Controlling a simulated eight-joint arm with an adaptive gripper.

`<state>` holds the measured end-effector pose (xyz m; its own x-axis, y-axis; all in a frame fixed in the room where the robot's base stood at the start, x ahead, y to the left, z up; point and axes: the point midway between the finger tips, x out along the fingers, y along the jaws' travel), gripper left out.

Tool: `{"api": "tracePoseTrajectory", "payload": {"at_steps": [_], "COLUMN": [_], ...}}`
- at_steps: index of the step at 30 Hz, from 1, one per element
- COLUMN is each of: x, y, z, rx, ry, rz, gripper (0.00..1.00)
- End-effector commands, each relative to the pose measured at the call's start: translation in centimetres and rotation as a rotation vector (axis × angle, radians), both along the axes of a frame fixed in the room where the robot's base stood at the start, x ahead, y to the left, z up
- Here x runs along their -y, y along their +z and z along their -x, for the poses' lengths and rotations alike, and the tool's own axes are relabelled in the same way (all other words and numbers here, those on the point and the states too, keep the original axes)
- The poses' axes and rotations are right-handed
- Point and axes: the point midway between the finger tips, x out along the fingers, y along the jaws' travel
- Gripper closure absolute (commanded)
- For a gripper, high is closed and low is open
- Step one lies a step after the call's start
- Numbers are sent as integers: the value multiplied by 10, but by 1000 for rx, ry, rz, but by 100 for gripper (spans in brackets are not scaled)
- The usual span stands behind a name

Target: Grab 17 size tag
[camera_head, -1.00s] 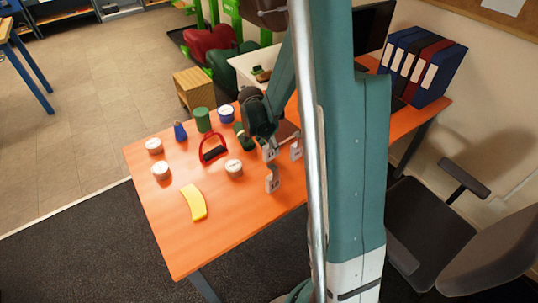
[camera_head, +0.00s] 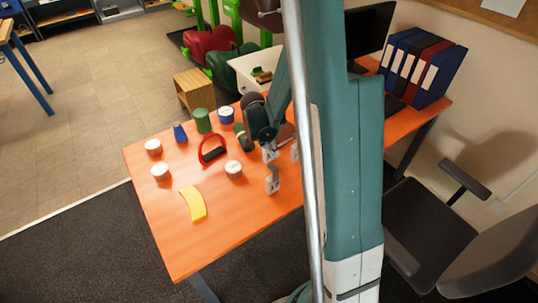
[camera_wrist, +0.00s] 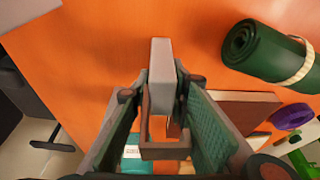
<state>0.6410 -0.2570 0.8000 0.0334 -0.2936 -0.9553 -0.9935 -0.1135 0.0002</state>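Several pale grey upright size tags stand near the table's right part. In the head view one tag (camera_head: 272,181) stands nearest the front, a second (camera_head: 269,155) is just below my gripper (camera_head: 267,142), and a third (camera_head: 294,152) is partly hidden by my arm. Their numbers are too small to read. In the wrist view my gripper (camera_wrist: 166,92) points down with its fingers on either side of a grey tag (camera_wrist: 161,62). The fingers look apart, with narrow gaps beside the tag. A brownish U-shaped piece (camera_wrist: 165,151) shows between the pads.
A dark green roll (camera_wrist: 265,52) lies right of my gripper in the wrist view.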

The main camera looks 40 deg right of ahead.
Motion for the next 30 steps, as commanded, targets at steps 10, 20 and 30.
{"api": "tracePoseTrajectory", "payload": {"at_steps": [10,20,30], "x": [0,0,0], "y": [0,12,51], "z": [0,0,1], "rx": [0,0,0], "ry": [0,0,0], "rz": [0,0,0], "gripper": [97,97,97]}}
